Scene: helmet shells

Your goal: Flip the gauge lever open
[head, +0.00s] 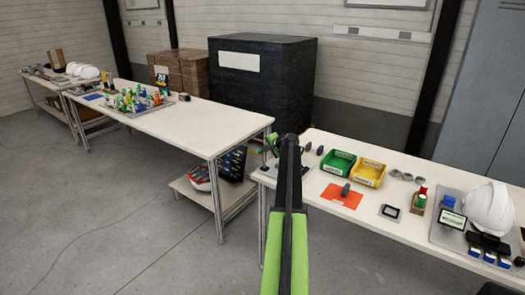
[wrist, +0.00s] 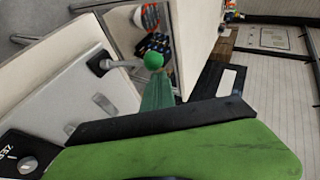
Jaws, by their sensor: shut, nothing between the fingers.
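The gauge lever is a grey rod with a green ball knob (wrist: 153,60). It lies out sideways from a black pivot block (wrist: 100,63) on a pale plate (wrist: 75,80) in the wrist view. In the head view the green knob (head: 262,150) shows just left of my gripper (head: 288,142), at the near table's left end. My gripper is shut and empty. In the wrist view its narrow green tip (wrist: 158,90) is close to the knob; I cannot tell whether they touch. My arm hides part of the plate in the head view.
On the same table (head: 325,222) are a green bin (head: 337,164), a yellow bin (head: 368,173), an orange mat (head: 340,198) and a white helmet (head: 490,210). A gap separates it from another table (head: 205,135) on the left.

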